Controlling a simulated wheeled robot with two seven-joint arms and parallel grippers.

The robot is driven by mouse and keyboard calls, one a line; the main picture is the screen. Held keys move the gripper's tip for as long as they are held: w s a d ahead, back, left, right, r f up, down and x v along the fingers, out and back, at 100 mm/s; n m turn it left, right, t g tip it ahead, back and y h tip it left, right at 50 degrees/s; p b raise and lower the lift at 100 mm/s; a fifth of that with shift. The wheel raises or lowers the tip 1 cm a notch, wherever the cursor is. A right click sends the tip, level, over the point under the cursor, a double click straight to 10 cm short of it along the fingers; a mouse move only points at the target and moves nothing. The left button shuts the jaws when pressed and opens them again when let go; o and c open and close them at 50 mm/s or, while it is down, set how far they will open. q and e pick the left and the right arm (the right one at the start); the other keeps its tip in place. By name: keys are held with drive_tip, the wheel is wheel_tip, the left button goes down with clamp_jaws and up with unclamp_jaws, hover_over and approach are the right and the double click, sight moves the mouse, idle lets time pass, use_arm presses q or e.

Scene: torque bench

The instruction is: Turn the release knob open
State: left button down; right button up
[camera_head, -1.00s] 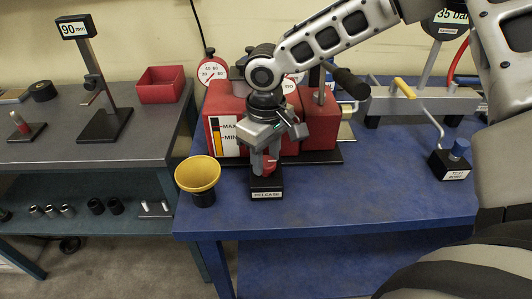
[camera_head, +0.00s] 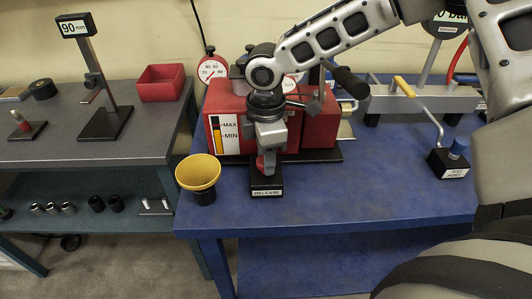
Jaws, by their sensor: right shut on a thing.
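The release knob (camera_head: 261,165) is red and stands on a small black block (camera_head: 266,187) with a white label at its front. The block sits on the blue bench in front of the red unit. My right gripper (camera_head: 267,158) points down over the block and is shut on the knob. The gripper covers most of the knob, so its exact angle is hidden. My left gripper is not in view.
A yellow funnel (camera_head: 198,173) stands close to the left of the block. Behind is the red unit (camera_head: 320,125) with a MAX/MIN level window (camera_head: 226,134). A test port block (camera_head: 450,160) stands to the right. The blue bench (camera_head: 350,195) between is clear.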

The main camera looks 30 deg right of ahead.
drive_tip(key=shift+r+n, duration=0.1)
drive_tip(key=shift+n, duration=1.9)
drive_tip(key=shift+w, duration=0.1)
drive_tip(key=o, duration=1)
drive_tip(key=shift+r, duration=0.1)
wheel_tip(320, 180, up, 16)
drive_tip(key=shift+f+b, duration=0.1)
drive_tip(key=shift+b, duration=0.25)
